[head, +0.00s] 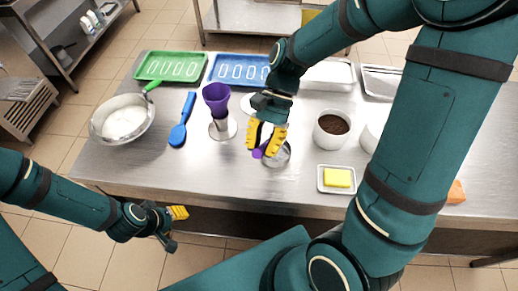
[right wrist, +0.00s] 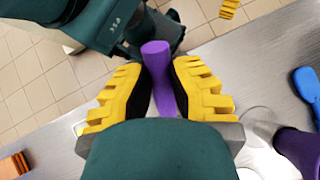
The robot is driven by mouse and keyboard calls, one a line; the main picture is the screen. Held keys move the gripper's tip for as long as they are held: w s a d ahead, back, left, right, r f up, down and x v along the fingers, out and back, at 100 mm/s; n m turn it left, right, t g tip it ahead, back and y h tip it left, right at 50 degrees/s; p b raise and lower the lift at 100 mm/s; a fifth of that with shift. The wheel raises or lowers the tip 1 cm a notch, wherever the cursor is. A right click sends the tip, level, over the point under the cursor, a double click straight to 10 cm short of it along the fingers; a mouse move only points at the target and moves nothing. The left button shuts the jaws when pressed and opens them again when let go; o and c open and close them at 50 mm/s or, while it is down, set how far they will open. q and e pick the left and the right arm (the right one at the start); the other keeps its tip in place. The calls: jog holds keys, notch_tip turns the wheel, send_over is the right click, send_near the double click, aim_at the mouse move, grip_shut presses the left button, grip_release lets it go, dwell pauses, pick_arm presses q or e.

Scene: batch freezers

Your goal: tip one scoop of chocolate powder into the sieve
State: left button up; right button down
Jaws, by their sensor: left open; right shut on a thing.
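My right gripper (head: 266,140) is shut on a purple handle (right wrist: 158,75) above the middle of the steel table. The handle's end also shows below the fingers in the head view (head: 257,153). What is fixed to the handle is hidden or unclear. A round metallic piece (head: 283,157) shows just beside and below the fingers; I cannot tell whether it is the scoop or the sieve. A white bowl of dark brown powder (head: 332,128) stands to the right of this gripper. My left gripper (head: 178,213) is open and empty in front of the table edge.
Further left are a blue spoon (head: 181,128) and a metal bowl (head: 148,128) with white contents. Green (head: 150,56) and blue (head: 228,59) trays lie behind. A yellow block (head: 337,178) sits on a small tray.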

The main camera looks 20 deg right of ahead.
jog(key=shift+w+d+r+g+y+p, duration=0.35)
jog(key=shift+w+d+r+y+p, duration=0.1)
jog(key=shift+r+p, duration=0.2)
jog(key=shift+w+d+r+g+y+p, duration=0.35)
jog(key=shift+d+r+y+p, duration=0.15)
jog(key=shift+p, duration=0.1)
jog(key=w+d+g+y+p, duration=0.1)
jog(key=w+d+r+y+p, duration=0.1)
jog(key=shift+d+r+g+p, duration=0.2)
jog(key=shift+d+g+p, duration=0.1)
jog(key=shift+g, duration=0.1)
jog(key=shift+w+d+r+g+y+p, duration=0.25)
jog(key=shift+w+d+g+y+p, duration=0.2)
jog(key=shift+w+d+y, duration=0.1)
